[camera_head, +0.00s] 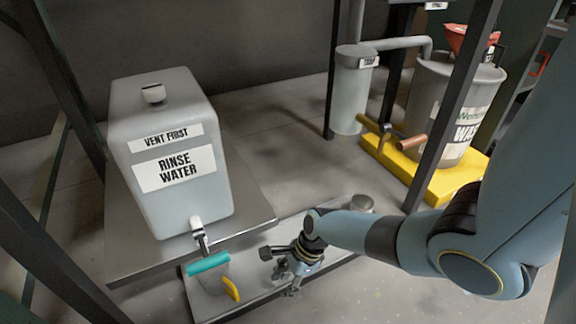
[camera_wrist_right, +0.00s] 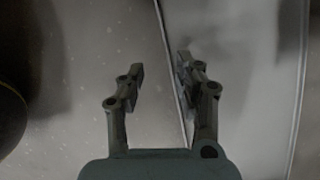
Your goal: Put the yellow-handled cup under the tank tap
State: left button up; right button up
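The grey tank (camera_head: 172,150) labelled "RINSE WATER" stands on a raised shelf at the left. Its tap (camera_head: 198,228) points down at the front, with a teal bar (camera_head: 208,263) just below it. A yellow handle (camera_head: 231,288) shows below and right of the teal bar, on a greyish cup (camera_head: 212,283) whose outline is partly hidden by the bar. My right gripper (camera_head: 290,284) is right of the cup, apart from it, over the lower tray. The right wrist view shows its fingers (camera_wrist_right: 160,72) apart with nothing held between them. My left gripper is out of view.
The long low tray (camera_head: 320,220) runs below the tank shelf (camera_head: 255,215). A waste drum (camera_head: 440,110) on a yellow base (camera_head: 440,185) stands at back right. Dark rack posts (camera_head: 455,110) rise nearby.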

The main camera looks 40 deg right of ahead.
notch_tip(320, 180, up, 20)
jog(key=w+a+n+t+h, duration=0.2)
jog(key=n+t, duration=0.6)
jog(key=n, duration=0.4)
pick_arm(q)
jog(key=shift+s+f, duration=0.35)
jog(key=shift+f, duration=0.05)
pick_arm(e)
jog(key=s+r+n+t, duration=0.1)
jog(key=s+r+n, duration=0.4)
jog(key=s+n, duration=0.1)
jog(key=s+a+r+n+t+h, duration=0.1)
jog(key=s+r+n+t, duration=0.1)
jog(key=s+r+n, duration=0.3)
jog(key=s+n, duration=0.2)
jog(key=s, duration=0.2)
